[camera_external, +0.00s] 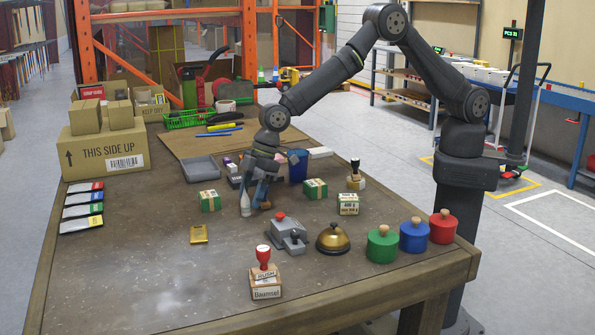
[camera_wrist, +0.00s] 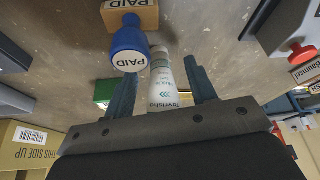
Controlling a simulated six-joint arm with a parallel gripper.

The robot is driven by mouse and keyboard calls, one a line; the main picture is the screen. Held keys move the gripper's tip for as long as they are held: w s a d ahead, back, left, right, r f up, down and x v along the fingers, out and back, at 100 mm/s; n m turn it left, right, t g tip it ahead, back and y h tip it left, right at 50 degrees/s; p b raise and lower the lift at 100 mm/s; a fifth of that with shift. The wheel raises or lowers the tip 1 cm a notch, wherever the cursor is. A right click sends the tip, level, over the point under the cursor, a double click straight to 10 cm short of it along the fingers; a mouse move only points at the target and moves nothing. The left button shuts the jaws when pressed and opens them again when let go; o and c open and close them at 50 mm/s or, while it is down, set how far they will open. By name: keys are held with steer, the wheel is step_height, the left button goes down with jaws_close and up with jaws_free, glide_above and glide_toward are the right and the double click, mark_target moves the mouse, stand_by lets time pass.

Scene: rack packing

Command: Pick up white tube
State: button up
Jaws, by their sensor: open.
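The white tube (camera_external: 245,205) stands upright on the table in the external view, right by my fingertips. In the wrist view the white tube (camera_wrist: 162,82), with grey-green print, lies between the two fingers. My gripper (camera_external: 256,200) points down and is open around the tube. In the wrist view my gripper (camera_wrist: 160,80) shows gaps between the tube and the fingers, most clearly on the right. The tube's lower part in the wrist view is hidden behind the gripper body.
A blue-handled PAID stamp (camera_wrist: 130,48) is close beside the left finger in the wrist view.

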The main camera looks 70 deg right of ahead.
steer(key=shift+x, duration=1.3)
steer(key=shift+c, duration=0.4)
steer(key=c, duration=1)
steer(key=shift+o, duration=0.2)
